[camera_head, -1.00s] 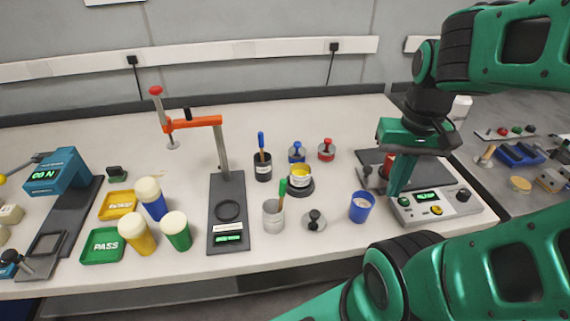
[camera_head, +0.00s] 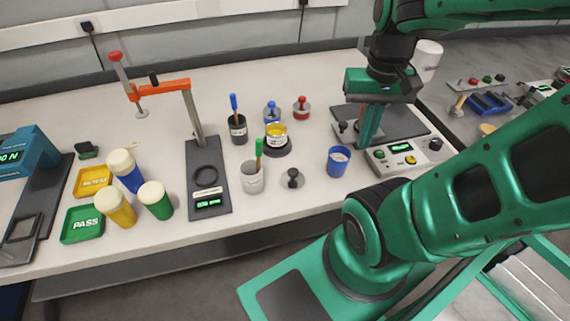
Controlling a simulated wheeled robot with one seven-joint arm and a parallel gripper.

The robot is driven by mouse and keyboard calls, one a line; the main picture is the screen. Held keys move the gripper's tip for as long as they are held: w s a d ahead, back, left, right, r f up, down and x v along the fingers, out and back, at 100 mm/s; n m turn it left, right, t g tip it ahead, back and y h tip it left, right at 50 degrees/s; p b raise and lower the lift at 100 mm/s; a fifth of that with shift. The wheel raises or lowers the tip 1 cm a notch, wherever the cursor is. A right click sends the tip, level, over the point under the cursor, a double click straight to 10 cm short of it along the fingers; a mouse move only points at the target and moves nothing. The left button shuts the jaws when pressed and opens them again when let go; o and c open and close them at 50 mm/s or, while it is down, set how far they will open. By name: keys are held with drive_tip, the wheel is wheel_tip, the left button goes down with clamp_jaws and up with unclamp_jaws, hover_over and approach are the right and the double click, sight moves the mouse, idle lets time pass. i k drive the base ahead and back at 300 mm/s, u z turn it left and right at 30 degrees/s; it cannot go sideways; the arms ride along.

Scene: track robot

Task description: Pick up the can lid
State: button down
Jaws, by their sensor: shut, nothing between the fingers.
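A flat grey round lid with a dark knob (camera_head: 292,180) lies on the bench in front of an open can with yellow contents (camera_head: 276,134). I take this as the can lid, though its markings are too small to read. The can stands on a dark round base. My gripper (camera_head: 367,142) points down at the right of the bench, beyond the blue cup and beside the grey instrument box. Its fingers are shut and empty, well to the right of the lid and apart from it. It partly hides a red thing behind it.
A grey cup with a green-handled tool (camera_head: 253,177) stands just left of the lid, and a blue cup (camera_head: 338,162) to its right. Blue-knobbed (camera_head: 271,113) and red-knobbed (camera_head: 302,108) pieces stand behind the can. A press with an orange arm (camera_head: 208,190) stands further left.

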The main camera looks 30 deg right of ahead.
sight(292, 179)
drive_tip(key=z, duration=0.3)
drive_tip(key=k, duration=1.4)
drive_tip(key=u, duration=0.8)
drive_tip(key=i, duration=1)
